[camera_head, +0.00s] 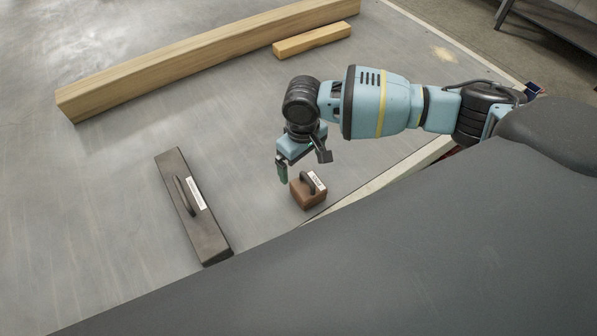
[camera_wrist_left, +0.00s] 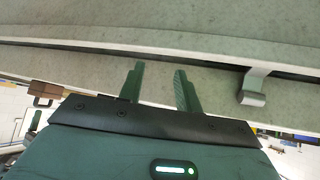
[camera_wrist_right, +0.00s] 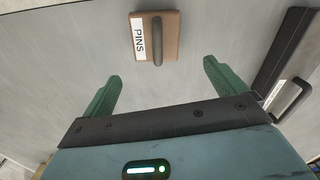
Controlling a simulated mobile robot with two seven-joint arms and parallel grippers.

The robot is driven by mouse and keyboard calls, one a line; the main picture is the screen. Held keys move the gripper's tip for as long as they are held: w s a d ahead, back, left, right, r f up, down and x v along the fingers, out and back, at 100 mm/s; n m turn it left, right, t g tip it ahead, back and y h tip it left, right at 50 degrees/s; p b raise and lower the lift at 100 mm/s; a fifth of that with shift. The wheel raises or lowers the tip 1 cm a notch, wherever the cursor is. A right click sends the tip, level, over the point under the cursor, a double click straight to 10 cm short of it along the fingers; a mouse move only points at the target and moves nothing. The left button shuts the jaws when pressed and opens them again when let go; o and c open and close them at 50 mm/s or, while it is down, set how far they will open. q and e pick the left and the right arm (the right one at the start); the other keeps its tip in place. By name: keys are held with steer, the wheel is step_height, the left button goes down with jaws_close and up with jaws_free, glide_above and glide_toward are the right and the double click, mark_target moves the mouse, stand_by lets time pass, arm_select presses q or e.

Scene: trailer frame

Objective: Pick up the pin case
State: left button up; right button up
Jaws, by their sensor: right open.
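The pin case (camera_head: 306,195) is a small brown box with a dark handle and a white label on top. It stands on the grey surface near its right side. In the right wrist view the pin case (camera_wrist_right: 171,45) lies ahead of the fingertips, its label reading PINS. My right gripper (camera_head: 303,166) is open, empty and above the case, slightly behind it in the head view; its two green fingers (camera_wrist_right: 161,72) are apart and do not touch the case. My left gripper (camera_wrist_left: 158,80) is open and empty in its own wrist view, and is not seen in the head view.
A long dark case (camera_head: 178,172) with a handle and label lies left of the pin case; it also shows in the right wrist view (camera_wrist_right: 282,48). A long wooden beam (camera_head: 200,55) and a short wood block (camera_head: 312,41) lie at the back. The left surface is clear.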

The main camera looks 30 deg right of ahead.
mark_target(303, 178)
steer(key=shift+w, duration=0.4)
steer(key=shift+s+f, duration=0.25)
steer(key=shift+s, duration=0.1)
steer(key=shift+f, duration=0.85)
steer(key=shift+w+f, duration=0.1)
steer(key=shift+f, duration=0.1)
steer(key=shift+d+f, duration=0.1)
steer(key=shift+f, duration=0.2)
step_height(303, 178, down, 4)
steer(key=shift+d+f+b, duration=0.15)
steer(key=shift+f+b, duration=0.1)
steer(key=shift+b, duration=0.25)
arm_select(q)
steer(key=shift+s+d+f, duration=0.1)
steer(key=shift+s+f, duration=0.7)
arm_select(e)
steer(key=shift+c, duration=0.5)
